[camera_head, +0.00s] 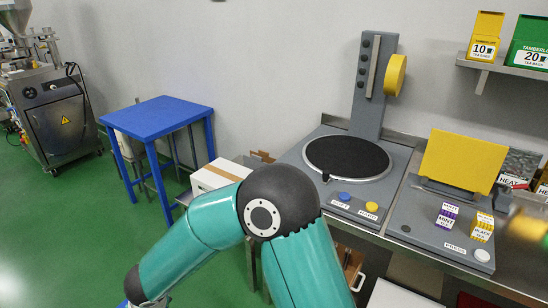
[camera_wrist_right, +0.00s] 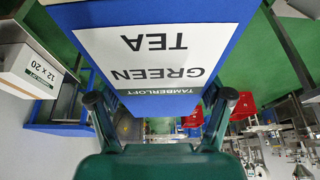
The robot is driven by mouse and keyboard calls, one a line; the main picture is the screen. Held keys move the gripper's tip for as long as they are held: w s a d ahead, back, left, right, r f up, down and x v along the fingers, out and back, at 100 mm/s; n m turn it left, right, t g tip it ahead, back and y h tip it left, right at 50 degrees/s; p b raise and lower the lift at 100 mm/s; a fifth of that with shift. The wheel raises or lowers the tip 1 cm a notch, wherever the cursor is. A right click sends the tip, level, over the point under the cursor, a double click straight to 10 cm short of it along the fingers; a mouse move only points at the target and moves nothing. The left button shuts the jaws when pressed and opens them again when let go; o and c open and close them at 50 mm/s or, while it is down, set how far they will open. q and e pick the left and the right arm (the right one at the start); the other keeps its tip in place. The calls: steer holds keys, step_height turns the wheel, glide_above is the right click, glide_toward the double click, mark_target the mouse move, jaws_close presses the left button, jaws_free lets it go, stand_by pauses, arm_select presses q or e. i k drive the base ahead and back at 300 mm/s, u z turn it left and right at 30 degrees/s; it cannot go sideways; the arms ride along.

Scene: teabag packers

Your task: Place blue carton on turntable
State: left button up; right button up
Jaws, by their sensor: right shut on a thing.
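The blue carton (camera_wrist_right: 225,15), with a white "Tamberloft Green Tea" label that reads upside down, fills the upper middle of the right wrist view. My right gripper (camera_wrist_right: 161,100) is shut on it, with one dark finger at each side. The carton's far side is hidden. The turntable (camera_head: 347,157), a round black disc with a pale rim, is on the grey bench unit in the head view. Its top is bare. No gripper shows clearly in the head view, and my left gripper is not in view.
A post with a yellow disc (camera_head: 396,75) stands behind the turntable. Blue and yellow buttons (camera_head: 358,202) sit in front. Right of it is a press station (camera_head: 437,228) with a yellow panel and small cartons. A blue table (camera_head: 155,117) and open green floor are left.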

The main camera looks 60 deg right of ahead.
mark_target(347, 153)
steer(key=u, duration=0.1)
steer(key=i, duration=1.25)
steer(key=z, duration=2.15)
